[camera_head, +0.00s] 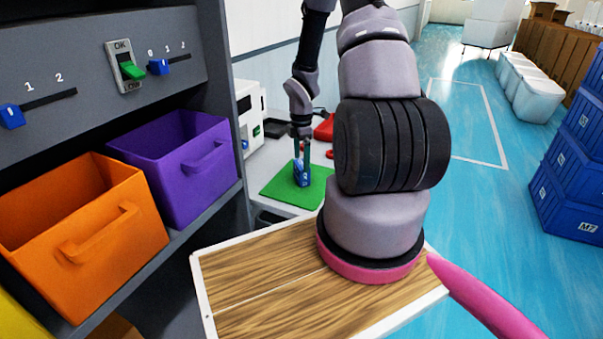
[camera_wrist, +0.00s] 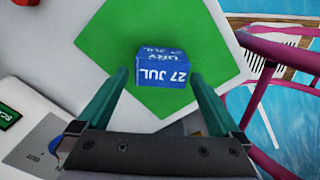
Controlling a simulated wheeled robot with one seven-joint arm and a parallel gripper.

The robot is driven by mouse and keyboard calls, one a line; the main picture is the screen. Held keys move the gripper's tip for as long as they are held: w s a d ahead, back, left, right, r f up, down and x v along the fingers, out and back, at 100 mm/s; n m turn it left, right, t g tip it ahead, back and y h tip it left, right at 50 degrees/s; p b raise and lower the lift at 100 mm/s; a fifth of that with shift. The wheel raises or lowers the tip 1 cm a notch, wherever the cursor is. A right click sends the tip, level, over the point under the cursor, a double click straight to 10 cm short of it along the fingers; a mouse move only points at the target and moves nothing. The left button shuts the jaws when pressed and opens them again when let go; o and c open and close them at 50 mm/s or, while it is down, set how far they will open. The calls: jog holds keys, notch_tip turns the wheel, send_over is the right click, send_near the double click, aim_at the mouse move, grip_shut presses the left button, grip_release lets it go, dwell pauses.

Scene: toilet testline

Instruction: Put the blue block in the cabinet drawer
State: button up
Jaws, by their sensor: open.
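The blue block (camera_head: 299,179) stands on a green mat (camera_head: 274,189) on the white table. In the wrist view the block (camera_wrist: 163,72) shows white lettering reading "27 JUL" and lies on the green mat (camera_wrist: 105,36). My gripper (camera_head: 302,158) is just above the block, pointing down. In the wrist view its two green fingers (camera_wrist: 160,88) are apart, one to each side of the block. I cannot tell whether they touch it. No cabinet drawer can be clearly made out; the space under the table is mostly hidden.
An orange bin (camera_head: 95,232) and a purple bin (camera_head: 183,165) stand on a dark shelf at left, below a panel with sliders. A white machine (camera_head: 248,112) and red items (camera_head: 325,128) are behind the mat. Blue crates (camera_head: 572,200) stand at right; the blue floor between is clear.

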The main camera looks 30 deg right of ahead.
aim_at(302, 164)
jog(key=shift+s+f, duration=0.1)
jog(key=shift+f, duration=2.55)
